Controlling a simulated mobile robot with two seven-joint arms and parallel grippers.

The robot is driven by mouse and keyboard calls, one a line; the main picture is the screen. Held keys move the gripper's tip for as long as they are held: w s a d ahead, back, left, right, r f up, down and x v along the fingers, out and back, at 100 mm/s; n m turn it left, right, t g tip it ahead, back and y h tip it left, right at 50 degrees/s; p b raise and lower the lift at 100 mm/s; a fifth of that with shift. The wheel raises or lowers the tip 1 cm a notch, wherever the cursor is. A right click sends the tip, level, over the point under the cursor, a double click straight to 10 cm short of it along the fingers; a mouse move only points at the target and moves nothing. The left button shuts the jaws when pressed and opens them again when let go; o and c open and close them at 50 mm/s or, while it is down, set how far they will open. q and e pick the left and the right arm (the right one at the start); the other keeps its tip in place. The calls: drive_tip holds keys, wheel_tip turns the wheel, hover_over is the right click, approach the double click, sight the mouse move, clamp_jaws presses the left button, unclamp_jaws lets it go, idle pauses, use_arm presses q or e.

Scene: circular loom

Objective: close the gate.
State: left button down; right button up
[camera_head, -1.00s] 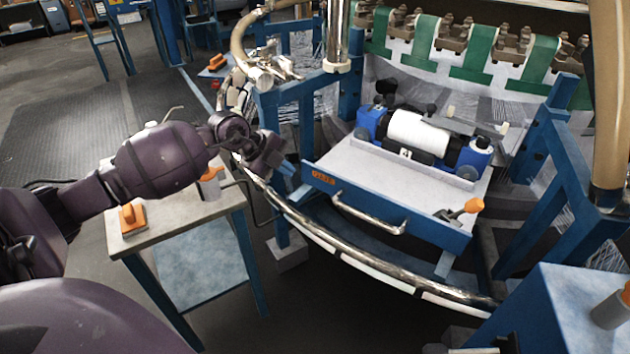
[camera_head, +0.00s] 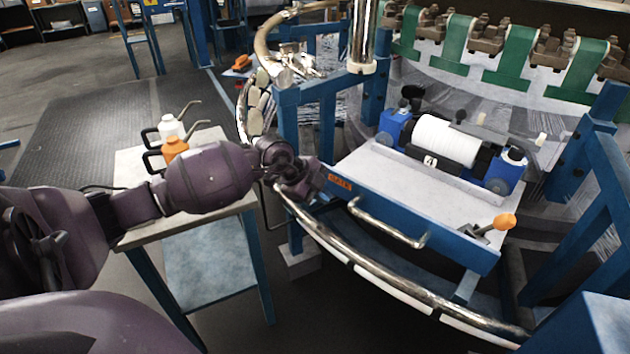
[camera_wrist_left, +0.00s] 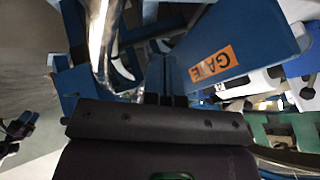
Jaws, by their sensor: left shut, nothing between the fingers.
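The gate is a blue panel (camera_head: 455,247) with an orange GATE label (camera_head: 340,183), a chrome handle (camera_head: 388,224) and a pale flat top. In the left wrist view the gate (camera_wrist_left: 265,35) fills the upper right, with its label (camera_wrist_left: 213,62) close by. My left gripper (camera_head: 318,180) is shut and empty at the gate's left end, beside the label. The right gripper is not seen.
A curved chrome rail (camera_head: 370,268) runs below the gate. An orange-tipped lever (camera_head: 503,222) stands on the gate's right side. A white roll between blue holders (camera_head: 447,140) sits behind. A side table (camera_head: 130,160) with oil cans (camera_head: 172,128) stands at left.

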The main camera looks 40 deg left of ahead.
sight(344, 196)
use_arm(q)
drive_tip(key=w, duration=0.2)
drive_tip(key=w+b, duration=0.1)
drive_tip(key=w, duration=0.1)
drive_tip(key=shift+f, duration=0.4)
drive_tip(key=shift+w+r, duration=0.15)
drive_tip(key=shift+w, duration=0.05)
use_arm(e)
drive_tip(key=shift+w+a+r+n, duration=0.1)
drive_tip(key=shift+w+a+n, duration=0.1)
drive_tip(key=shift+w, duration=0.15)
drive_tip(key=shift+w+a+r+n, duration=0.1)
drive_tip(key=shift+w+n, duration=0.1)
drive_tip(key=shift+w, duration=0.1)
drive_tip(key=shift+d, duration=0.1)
use_arm(q)
drive_tip(key=shift+w+r, duration=0.1)
